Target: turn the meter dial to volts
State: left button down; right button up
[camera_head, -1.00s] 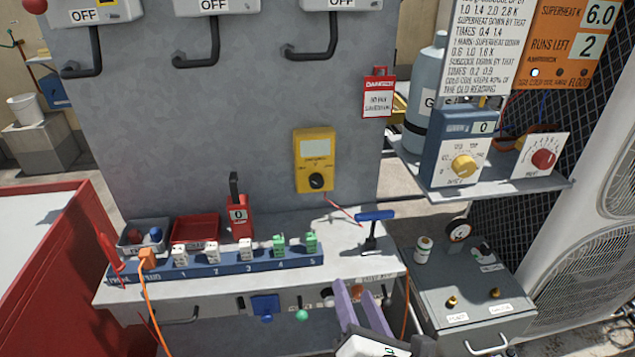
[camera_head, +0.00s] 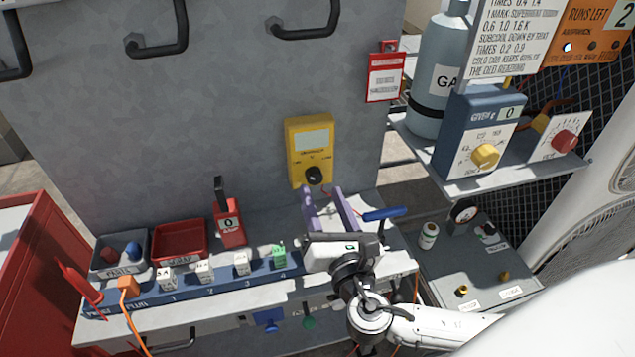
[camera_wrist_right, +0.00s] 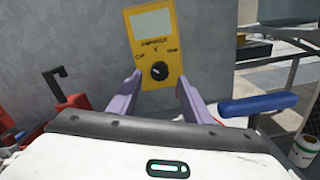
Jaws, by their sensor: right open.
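The yellow meter (camera_head: 310,141) is fixed upright on the grey wall panel, with a blank-looking pale screen and a black round dial (camera_head: 314,175) low on its face. It also shows in the right wrist view (camera_wrist_right: 154,62), with the dial (camera_wrist_right: 160,71) just beyond and between my fingers. A "V" mark sits above the dial; the side labels are too small to read surely. My right gripper (camera_head: 322,194) is open and empty, its two purple fingers pointing up at the dial from just below. I see no contact with it. My left gripper is not in view.
A blue-handled lever (camera_head: 383,214) stands close to the right of my right gripper. A shelf (camera_head: 510,180) with a blue box (camera_head: 470,125) juts out at right.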

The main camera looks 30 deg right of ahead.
aim_at(315, 180)
jog(key=x, duration=0.3)
jog(key=shift+w, duration=0.3)
jog(key=c, duration=1.1)
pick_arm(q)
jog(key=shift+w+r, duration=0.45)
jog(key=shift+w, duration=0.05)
